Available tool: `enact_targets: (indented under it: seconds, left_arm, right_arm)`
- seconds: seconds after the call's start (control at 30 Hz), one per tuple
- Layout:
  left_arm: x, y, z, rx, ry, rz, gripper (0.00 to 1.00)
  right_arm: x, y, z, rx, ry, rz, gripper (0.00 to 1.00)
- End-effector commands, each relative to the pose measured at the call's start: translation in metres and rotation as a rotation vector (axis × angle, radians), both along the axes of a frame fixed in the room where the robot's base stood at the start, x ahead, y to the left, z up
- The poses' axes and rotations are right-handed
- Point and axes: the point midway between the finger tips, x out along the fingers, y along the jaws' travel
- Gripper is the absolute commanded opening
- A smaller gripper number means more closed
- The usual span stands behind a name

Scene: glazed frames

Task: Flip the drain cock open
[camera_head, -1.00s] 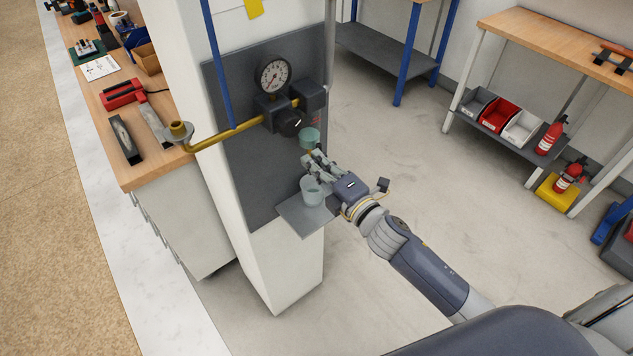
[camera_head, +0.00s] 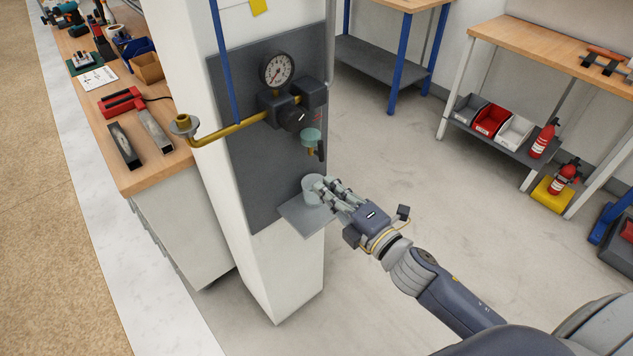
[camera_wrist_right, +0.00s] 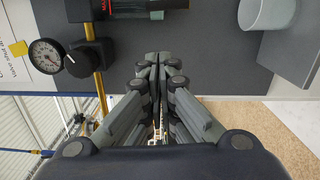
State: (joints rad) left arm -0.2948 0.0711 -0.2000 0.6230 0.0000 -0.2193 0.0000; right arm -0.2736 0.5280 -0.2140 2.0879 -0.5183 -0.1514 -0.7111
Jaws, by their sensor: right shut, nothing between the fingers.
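The drain cock shows in the head view below a teal bowl (camera_head: 311,135) on the pillar's grey panel. It has a brass stub (camera_head: 311,152) and a dark lever (camera_head: 321,151) that hangs roughly straight down beside it. My right gripper (camera_head: 328,184) is shut and empty, lower than the cock and apart from it, in front of the pale cup (camera_head: 311,183). In the right wrist view my gripper's fingers (camera_wrist_right: 157,60) meet at the tips. A dark cylindrical part (camera_wrist_right: 150,8) shows at the top edge there; the cock's lever is not clear. My left gripper is not in view.
The cup stands on a small grey shelf (camera_head: 300,217), and it also shows in the right wrist view (camera_wrist_right: 266,13). A gauge (camera_head: 277,70), a black knob (camera_head: 295,118) and a yellow pipe (camera_head: 232,130) are above. Free floor lies right of the pillar.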

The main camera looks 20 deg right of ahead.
Motion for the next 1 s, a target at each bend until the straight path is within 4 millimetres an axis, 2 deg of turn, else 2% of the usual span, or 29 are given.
enact_targets:
  seconds: [0.1,0.23,0.43,0.83,0.93,1.0]
  left_arm:
    - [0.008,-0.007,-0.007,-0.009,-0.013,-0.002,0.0]
    - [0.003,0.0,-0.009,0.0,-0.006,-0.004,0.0]
    - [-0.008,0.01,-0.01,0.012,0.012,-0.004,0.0]
    - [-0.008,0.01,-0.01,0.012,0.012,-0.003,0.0]
    - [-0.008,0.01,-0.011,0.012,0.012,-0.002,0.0]
    - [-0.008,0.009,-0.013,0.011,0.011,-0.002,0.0]
  right_arm:
    - [-0.015,-0.004,-0.003,0.0,0.001,0.001,0.0]
    - [-0.023,-0.007,-0.001,-0.001,0.0,0.0,0.0]
    - [-0.026,-0.008,0.001,-0.001,-0.001,0.0,0.0]
    - [-0.026,-0.008,0.0,0.0,0.0,0.0,0.0]
    - [-0.024,-0.012,-0.012,0.014,0.024,-0.012,0.0]
    - [-0.02,-0.019,-0.035,0.041,0.073,-0.036,0.0]
